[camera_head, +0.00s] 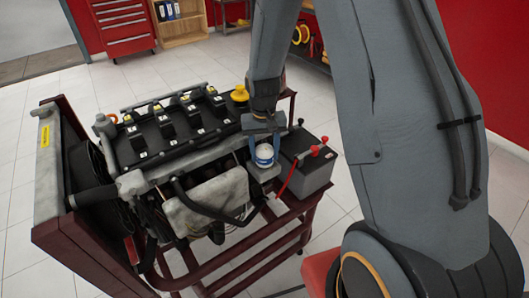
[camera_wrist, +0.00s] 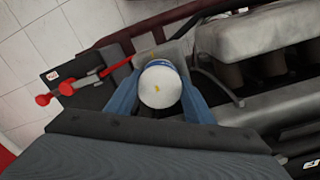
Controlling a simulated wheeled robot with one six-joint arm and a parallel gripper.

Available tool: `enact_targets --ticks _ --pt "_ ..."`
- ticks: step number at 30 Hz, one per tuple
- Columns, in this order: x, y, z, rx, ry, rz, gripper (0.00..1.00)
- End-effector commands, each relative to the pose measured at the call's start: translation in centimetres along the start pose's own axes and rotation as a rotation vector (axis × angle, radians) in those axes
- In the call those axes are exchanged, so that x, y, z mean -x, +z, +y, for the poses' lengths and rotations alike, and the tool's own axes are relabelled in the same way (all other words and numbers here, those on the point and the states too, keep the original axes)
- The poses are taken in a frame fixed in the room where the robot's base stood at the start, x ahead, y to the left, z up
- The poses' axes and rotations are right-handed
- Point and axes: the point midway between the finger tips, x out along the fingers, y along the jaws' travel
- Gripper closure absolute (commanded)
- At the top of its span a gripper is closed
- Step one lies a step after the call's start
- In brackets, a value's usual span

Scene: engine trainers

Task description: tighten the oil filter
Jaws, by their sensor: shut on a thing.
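The oil filter (camera_head: 264,152) is a white cylinder with a blue band, low on the near right side of the engine (camera_head: 185,125). The fingers also show in the wrist view (camera_wrist: 160,98). The filter's far end and its seat are hidden.
A dark battery (camera_head: 306,172) with red terminals and a red cable stands just right of the filter. A yellow cap (camera_head: 240,93) sits on the engine top. A dark red stand (camera_head: 262,245) carries the engine. Tiled floor is clear at the left.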

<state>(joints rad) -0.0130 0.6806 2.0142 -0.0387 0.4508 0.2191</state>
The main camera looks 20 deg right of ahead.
Motion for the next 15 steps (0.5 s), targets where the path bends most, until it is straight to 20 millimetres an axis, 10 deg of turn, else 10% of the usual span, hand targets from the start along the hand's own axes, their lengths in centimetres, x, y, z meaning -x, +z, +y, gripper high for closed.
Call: enact_targets --ticks 8,9,15 --pt "0.1 -0.11 -0.03 -0.003 -0.001 0.003 0.75" --pt "0.1 -0.11 -0.03 -0.003 -0.001 0.003 0.49" --pt "0.06 -0.07 -0.02 -0.002 -0.001 0.002 0.34"
